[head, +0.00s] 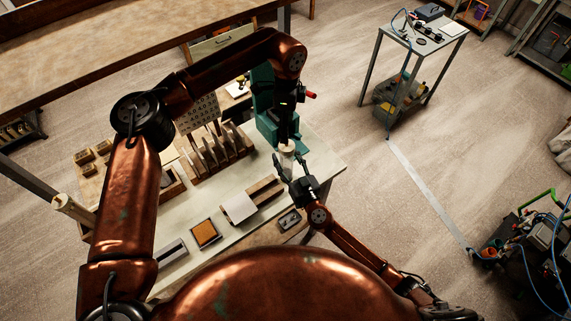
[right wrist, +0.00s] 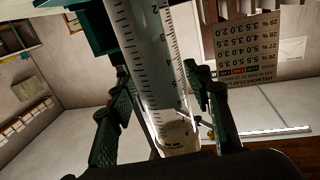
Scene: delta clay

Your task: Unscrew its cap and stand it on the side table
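A pale tube (head: 287,160) stands at the right end of the workbench, below the dark left gripper (head: 285,131). In the right wrist view the tube (right wrist: 158,65) is clear to whitish with a black printed scale, and a plain white end piece, perhaps its cap (right wrist: 178,142), shows at the bottom. The right gripper (head: 290,174) reaches up around the tube. Its dark green fingers (right wrist: 157,95) stand on both sides of it, spread, with narrow gaps showing. The left fingertips are too small and dark to tell open from shut. The metal side table (head: 425,37) stands apart at upper right.
A teal stand (head: 264,95) rises close behind the tube. The workbench (head: 225,195) holds a wooden rack (head: 215,148), an orange-topped box (head: 205,233) and small trays. The side table carries a dark box (head: 430,11) and small items. Open floor lies between the tables.

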